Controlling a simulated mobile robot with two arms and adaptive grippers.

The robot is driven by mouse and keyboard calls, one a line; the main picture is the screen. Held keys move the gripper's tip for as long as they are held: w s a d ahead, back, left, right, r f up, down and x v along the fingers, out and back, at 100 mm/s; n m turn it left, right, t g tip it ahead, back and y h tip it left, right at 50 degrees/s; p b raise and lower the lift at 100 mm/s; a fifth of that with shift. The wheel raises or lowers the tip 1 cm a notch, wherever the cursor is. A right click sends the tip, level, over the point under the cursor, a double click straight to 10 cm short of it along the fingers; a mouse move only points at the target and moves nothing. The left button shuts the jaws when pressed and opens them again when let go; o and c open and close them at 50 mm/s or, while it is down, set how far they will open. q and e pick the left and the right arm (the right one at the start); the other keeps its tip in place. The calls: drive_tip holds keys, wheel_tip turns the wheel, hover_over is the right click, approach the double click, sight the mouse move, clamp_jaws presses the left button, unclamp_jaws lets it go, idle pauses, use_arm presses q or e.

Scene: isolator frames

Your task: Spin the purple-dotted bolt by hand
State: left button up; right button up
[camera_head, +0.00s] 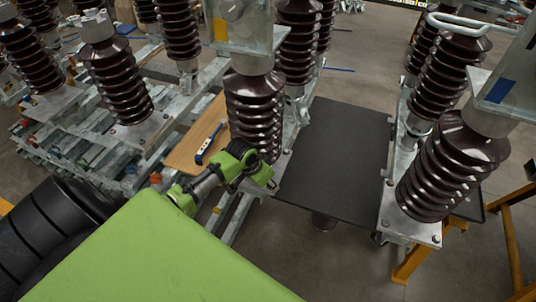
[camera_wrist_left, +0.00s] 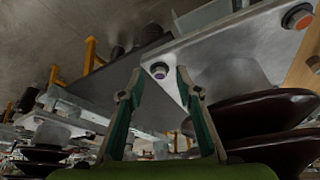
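The purple-dotted bolt (camera_wrist_left: 159,70) shows in the left wrist view near the corner of a grey metal plate (camera_wrist_left: 215,50). My left gripper (camera_wrist_left: 158,72) is open, with its two green-lined fingers on either side of the bolt in the picture. The bolt appears beyond the fingertips; I cannot tell the exact gap, and no contact shows. In the head view my left gripper (camera_head: 264,176) is low beside the base of a brown ribbed insulator (camera_head: 255,115). The bolt cannot be made out there. My right gripper is not in view.
Another bolt with an orange ring (camera_wrist_left: 298,16) sits on the same plate. A dark flat panel (camera_head: 335,150) lies right of the gripper. A wooden board (camera_head: 190,150) carries a blue-and-white tool (camera_head: 210,143). More ribbed insulators (camera_head: 455,165) stand around closely.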

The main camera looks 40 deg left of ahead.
use_arm(q)
drive_tip(key=shift+r, duration=0.1)
drive_tip(key=v, duration=1.1)
drive_tip(key=shift+s+r, duration=0.2)
drive_tip(key=shift+r, duration=0.15)
drive_tip(key=shift+a, duration=0.1)
